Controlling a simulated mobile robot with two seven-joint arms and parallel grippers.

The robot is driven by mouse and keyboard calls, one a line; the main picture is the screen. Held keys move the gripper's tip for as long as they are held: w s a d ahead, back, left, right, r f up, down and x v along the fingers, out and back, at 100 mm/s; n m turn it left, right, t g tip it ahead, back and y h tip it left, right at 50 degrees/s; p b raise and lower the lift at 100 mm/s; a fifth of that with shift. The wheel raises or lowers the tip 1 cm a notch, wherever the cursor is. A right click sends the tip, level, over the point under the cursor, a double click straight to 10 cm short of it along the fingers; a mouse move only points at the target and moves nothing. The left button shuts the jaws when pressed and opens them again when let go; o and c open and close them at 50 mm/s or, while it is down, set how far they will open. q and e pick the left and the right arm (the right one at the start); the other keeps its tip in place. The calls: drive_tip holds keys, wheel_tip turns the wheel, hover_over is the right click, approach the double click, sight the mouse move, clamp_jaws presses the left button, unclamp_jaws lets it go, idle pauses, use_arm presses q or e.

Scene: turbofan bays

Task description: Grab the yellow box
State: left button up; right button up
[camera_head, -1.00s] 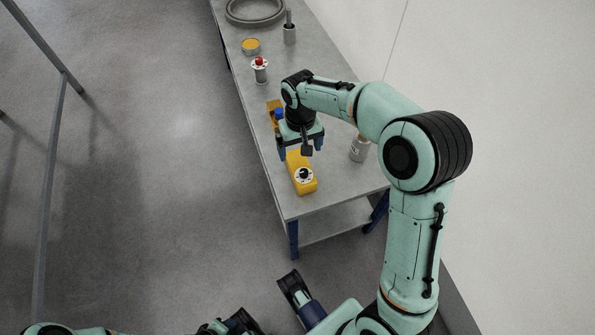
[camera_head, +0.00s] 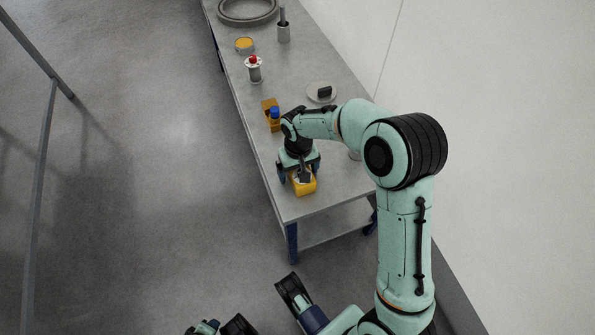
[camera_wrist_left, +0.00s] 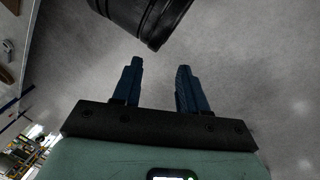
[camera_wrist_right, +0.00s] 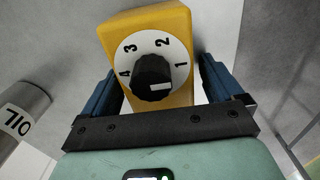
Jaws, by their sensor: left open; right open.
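The yellow box (camera_head: 303,186) sits near the front end of the grey table, partly hidden under my right gripper (camera_head: 298,178). In the right wrist view the yellow box (camera_wrist_right: 150,50) shows a white dial numbered 1 to 4 and a black knob. The open fingers of my right gripper (camera_wrist_right: 160,90) stand on either side of the box, with the box reaching between and beyond them. Whether they touch it I cannot tell. My left gripper (camera_wrist_left: 155,85) is open and empty over the grey floor in the left wrist view.
An orange bin (camera_head: 270,115) with a blue item stands just behind. A red-topped post (camera_head: 254,70), a yellow-topped tin (camera_head: 244,45) and a round plate (camera_head: 321,93) with a dark block are farther back. An oil can (camera_wrist_right: 20,115) stands close on the left in the right wrist view.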

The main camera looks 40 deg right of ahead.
drive_tip(key=c, duration=1.3)
drive_tip(key=shift+r, duration=0.1)
drive_tip(key=shift+r, duration=0.1)
